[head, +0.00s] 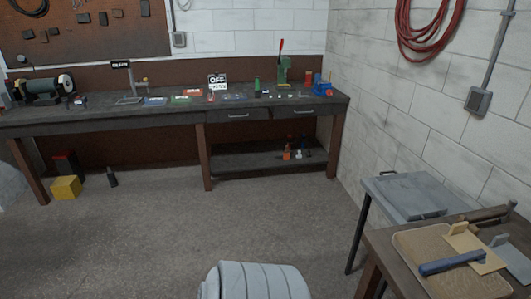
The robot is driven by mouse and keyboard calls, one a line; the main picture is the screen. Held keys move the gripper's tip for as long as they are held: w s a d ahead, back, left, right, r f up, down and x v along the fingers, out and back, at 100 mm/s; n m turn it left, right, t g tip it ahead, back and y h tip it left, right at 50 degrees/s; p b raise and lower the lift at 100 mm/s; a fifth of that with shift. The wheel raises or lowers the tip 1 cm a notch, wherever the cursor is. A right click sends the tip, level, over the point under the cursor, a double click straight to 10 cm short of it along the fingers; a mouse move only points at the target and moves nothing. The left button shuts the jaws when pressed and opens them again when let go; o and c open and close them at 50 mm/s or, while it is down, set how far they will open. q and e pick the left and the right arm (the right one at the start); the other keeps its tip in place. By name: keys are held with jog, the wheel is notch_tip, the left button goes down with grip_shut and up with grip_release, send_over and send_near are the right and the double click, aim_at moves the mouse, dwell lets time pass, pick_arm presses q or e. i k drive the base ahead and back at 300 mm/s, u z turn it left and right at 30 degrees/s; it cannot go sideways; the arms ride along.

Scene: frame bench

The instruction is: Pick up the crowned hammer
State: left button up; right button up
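I cannot pick out the crowned hammer for certain. A long dark tool with a hammer-like shape (484,216) lies at the back of the brown table (388,262) at the lower right. In front of it, a blue bar or handle (450,263) lies across a tan-lined tray (420,246). A light tan piece (480,250) lies by the blue bar. Neither of my grippers is in view.
A grey-topped stand (400,192) adjoins the brown table, beside the right wall. A long workbench (165,113) with small items runs along the back wall. A yellow box (66,187) stands on the floor at left.

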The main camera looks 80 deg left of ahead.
aim_at(503, 215)
jog(key=z, duration=2.9)
jog(key=k, duration=1.9)
jog(key=u, duration=1.95)
jog(key=i, duration=0.35)
